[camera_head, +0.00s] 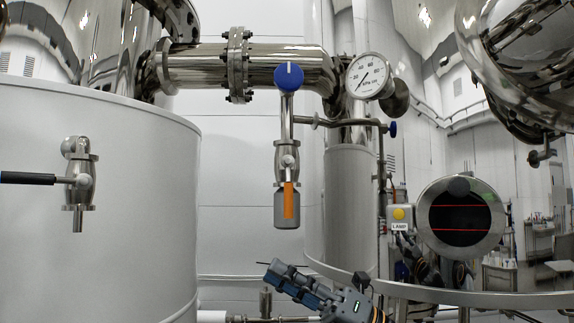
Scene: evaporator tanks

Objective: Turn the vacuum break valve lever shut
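A vertical steel valve (288,158) hangs below the large horizontal pipe in the middle of the view, with a blue round knob (289,77) above it. Its orange lever (289,200) points straight down, in front of a grey cylinder (280,212) at the lower end. Another steel valve (79,180) is on the left tank, with a black lever (28,178) pointing left. I cannot tell from labels which is the vacuum break valve. My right gripper (276,277) is below the orange lever, apart from it. Its finger gap is unclear. My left gripper is out of view.
A white-faced pressure gauge (368,76) and a side pipe with a small blue handle (393,129) are right of the middle valve. A yellow lamp button (398,214) and a round sight glass (461,217) are farther right. The left tank (90,240) bulges close by.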

